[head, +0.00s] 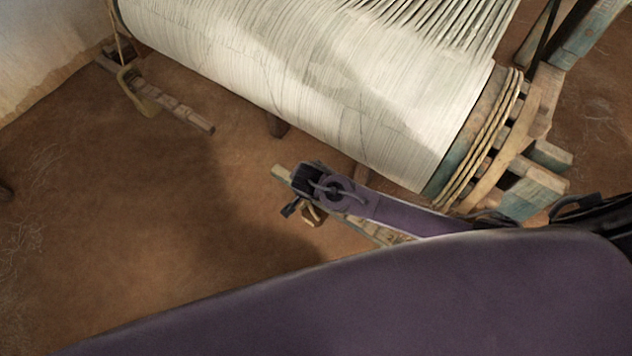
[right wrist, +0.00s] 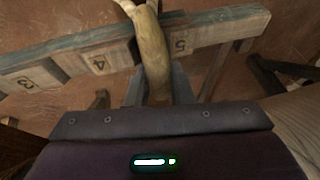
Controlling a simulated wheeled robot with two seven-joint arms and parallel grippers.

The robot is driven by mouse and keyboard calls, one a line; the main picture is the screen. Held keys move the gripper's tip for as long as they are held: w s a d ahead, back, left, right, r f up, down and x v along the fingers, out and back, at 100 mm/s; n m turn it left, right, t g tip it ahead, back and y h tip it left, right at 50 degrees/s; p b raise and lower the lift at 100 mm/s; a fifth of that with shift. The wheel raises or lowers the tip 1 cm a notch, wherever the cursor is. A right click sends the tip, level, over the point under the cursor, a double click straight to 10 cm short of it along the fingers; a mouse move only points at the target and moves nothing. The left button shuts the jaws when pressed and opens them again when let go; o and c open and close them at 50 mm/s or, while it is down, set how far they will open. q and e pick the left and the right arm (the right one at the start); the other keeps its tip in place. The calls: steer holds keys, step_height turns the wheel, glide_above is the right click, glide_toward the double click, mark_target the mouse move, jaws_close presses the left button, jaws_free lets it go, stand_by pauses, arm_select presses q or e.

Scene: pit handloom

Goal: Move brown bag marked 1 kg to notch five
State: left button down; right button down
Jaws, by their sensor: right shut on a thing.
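My right gripper (right wrist: 157,90) is shut on a tan, thick loop (right wrist: 152,48), which appears to belong to the brown bag. The loop crosses the numbered wooden beam (right wrist: 215,28) between the marks 4 and 5, close to the 5. I cannot tell whether it rests in a notch. In the head view my right gripper (head: 291,208) is at the beam's left end (head: 280,174). A small brown piece (head: 313,217) shows under it, perhaps the bag, mostly hidden. No 1 kg mark is readable. My left gripper is not in view.
The cloth roll (head: 330,80) with white threads lies just behind the beam. Its wooden end wheel with rope (head: 500,140) stands to the right. Another wooden bar (head: 180,112) with an olive loop (head: 140,98) hangs at the upper left.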

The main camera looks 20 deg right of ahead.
steer(key=shift+f, duration=0.15)
stand_by(0.8)
steer(key=c, duration=1.2)
jaws_free()
steer(key=shift+s+f, duration=0.15)
